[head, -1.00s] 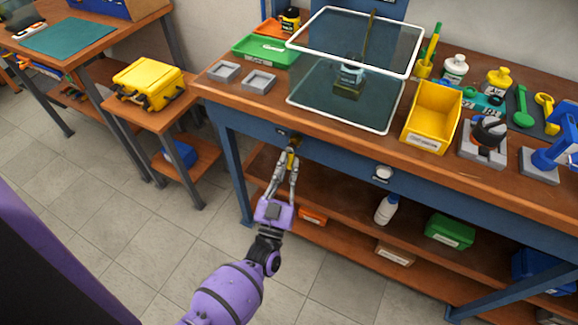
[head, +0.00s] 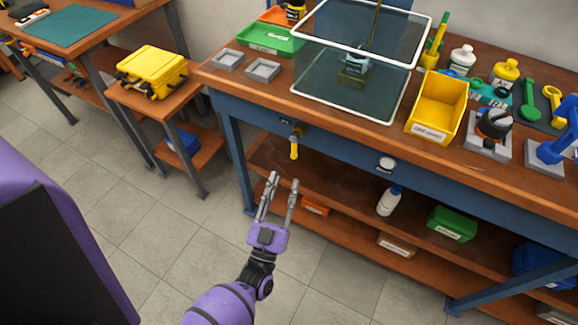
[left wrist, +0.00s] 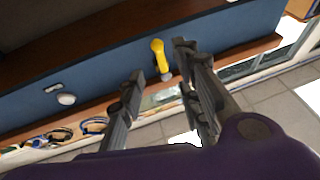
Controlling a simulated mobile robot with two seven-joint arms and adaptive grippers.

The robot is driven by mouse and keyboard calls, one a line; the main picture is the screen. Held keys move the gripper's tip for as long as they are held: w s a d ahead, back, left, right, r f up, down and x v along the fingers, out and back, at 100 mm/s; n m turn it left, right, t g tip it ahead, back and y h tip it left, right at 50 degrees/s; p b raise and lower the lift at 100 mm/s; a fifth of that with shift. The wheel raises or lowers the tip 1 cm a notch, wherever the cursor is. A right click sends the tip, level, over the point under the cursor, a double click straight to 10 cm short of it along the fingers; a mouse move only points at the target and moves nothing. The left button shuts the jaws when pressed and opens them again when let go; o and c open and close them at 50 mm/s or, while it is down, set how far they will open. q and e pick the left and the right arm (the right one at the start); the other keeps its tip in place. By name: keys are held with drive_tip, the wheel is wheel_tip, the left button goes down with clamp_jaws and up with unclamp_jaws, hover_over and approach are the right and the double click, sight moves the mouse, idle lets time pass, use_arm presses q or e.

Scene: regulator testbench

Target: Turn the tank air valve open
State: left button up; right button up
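The tank air valve has a yellow lever handle (head: 294,143) on the blue front rail of the workbench, below the tabletop. The handle hangs roughly straight down in the head view. It also shows in the left wrist view (left wrist: 158,55), between the fingers in the picture. My left gripper (head: 284,182) is open and empty, below the handle and apart from it in the head view. The clear-walled tank (head: 345,95) with a white rim stands on the bench above the valve. My right gripper is not in view.
A round white knob (head: 386,164) sits on the rail to the right. The lower shelf holds a white bottle (head: 389,201), an orange box (head: 315,207) and a green box (head: 451,223). A side table (head: 160,100) stands left. The floor in front is clear.

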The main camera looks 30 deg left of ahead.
use_arm(q)
drive_tip(key=v, duration=0.3)
drive_tip(key=shift+s+f, duration=0.1)
drive_tip(key=shift+s, duration=0.2)
